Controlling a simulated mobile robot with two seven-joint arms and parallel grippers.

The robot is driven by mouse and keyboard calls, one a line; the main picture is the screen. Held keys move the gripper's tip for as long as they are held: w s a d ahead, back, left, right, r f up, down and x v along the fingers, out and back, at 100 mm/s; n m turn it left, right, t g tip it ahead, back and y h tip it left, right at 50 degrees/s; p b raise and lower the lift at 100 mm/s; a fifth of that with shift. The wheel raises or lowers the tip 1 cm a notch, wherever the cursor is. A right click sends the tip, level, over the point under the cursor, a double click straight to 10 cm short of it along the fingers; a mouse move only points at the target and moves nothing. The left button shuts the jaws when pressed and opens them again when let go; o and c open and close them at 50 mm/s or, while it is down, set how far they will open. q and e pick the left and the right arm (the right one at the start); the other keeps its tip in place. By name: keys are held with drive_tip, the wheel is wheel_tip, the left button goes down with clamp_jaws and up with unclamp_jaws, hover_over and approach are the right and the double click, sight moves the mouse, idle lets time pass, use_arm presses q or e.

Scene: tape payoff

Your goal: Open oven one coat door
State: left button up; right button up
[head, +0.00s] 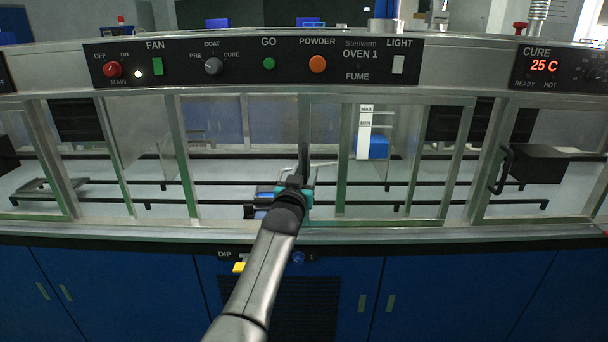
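Under the oven 1 control panel (255,63) runs a row of metal-framed glass doors. The framed door in the middle, which I take to be the coat door (395,223), has a dark upright handle (304,152) at its left edge. My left gripper (303,172) is in front of that handle, its dark fingers pointing away from me and up. The gripper overlaps the handle's lower part, so I cannot tell whether it touches it or is closed around it. I cannot tell whether the door stands ajar. My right gripper is not in view.
A neighbouring door at the right has a black handle (503,170). Dark rails and a blue-and-white unit (377,146) show behind the glass. A metal ledge (150,233) and blue cabinets (440,295) lie below. A red knob (112,69) is on the panel.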

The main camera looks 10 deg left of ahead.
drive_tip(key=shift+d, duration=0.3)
use_arm(q)
drive_tip(key=shift+s, duration=0.1)
drive_tip(key=s+p, duration=0.3)
drive_tip(key=s, duration=1.2)
drive_tip(key=shift+d, duration=0.35)
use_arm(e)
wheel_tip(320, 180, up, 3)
use_arm(q)
drive_tip(key=shift+f, duration=0.1)
